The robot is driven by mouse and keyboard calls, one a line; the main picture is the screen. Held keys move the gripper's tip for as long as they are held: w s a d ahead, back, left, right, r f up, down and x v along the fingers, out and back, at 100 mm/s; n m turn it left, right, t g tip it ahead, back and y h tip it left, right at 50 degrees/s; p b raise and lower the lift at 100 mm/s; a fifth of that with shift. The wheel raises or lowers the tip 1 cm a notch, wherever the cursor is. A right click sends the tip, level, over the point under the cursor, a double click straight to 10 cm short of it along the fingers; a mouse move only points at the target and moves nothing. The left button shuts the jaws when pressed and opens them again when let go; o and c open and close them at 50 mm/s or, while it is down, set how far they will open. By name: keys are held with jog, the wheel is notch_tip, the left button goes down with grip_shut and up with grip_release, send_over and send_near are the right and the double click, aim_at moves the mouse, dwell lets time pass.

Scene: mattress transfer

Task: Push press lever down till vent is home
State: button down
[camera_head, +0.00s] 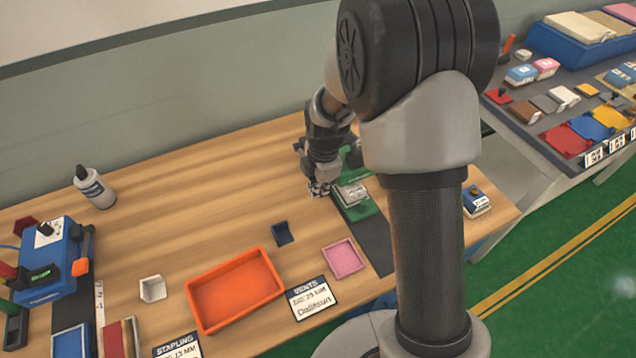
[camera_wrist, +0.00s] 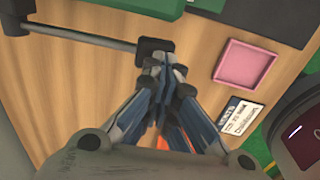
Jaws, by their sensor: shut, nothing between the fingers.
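The green press (camera_head: 360,211) stands on the table's right part, with a pale block on its bed. In the wrist view its green body (camera_wrist: 130,8) shows along the top edge. The press lever (camera_wrist: 95,38) is a grey rod with a dark knob (camera_wrist: 150,45) at its end. My gripper (camera_wrist: 167,62) is shut and empty, with its fingertips at the knob; I cannot tell if they touch it. In the head view my gripper (camera_head: 319,190) is just left of the press. The vent cannot be made out.
A pink tray (camera_head: 343,258), a small dark blue tray (camera_head: 282,234) and an orange tray (camera_head: 236,291) lie in front. A vents sign (camera_head: 311,299) lies near the front edge. A white bottle (camera_head: 95,187) and blue machine (camera_head: 46,262) stand left. The table behind the orange tray is clear.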

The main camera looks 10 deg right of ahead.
jog(key=shift+w+f+b, duration=0.1)
jog(key=shift+f+b, duration=1.55)
jog(key=shift+f, duration=1.85)
